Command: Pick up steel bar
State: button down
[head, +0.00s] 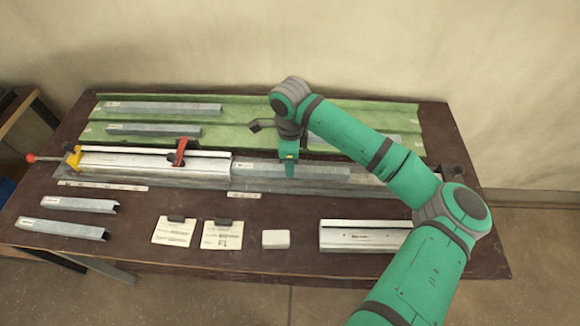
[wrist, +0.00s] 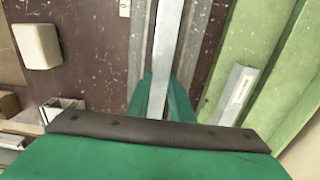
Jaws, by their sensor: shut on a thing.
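A long grey steel bar (head: 325,172) lies along the clamp bench, to the right of a white profile (head: 130,164). My gripper (head: 289,172) reaches down onto it from above and is shut on it. In the wrist view the bar (wrist: 166,35) runs lengthwise between the two green fingers of my gripper (wrist: 163,92). I cannot tell whether the bar is clear of the bench surface.
Several grey channels lie on the green racks (head: 235,130) behind and at the front left (head: 78,204). A red clamp (head: 181,152) stands over the white profile. A white block (head: 276,239), cards (head: 222,235) and a pale channel piece (head: 365,236) lie in front.

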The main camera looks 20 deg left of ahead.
jog(key=shift+r, duration=0.35)
notch_tip(320, 180, up, 2)
jog(key=shift+r, duration=0.25)
jog(key=s+a+r, duration=0.6)
jog(key=s+r, duration=0.3)
jog(key=s, duration=0.3)
jog(key=shift+s+r, duration=0.35)
jog(key=shift+d, duration=0.1)
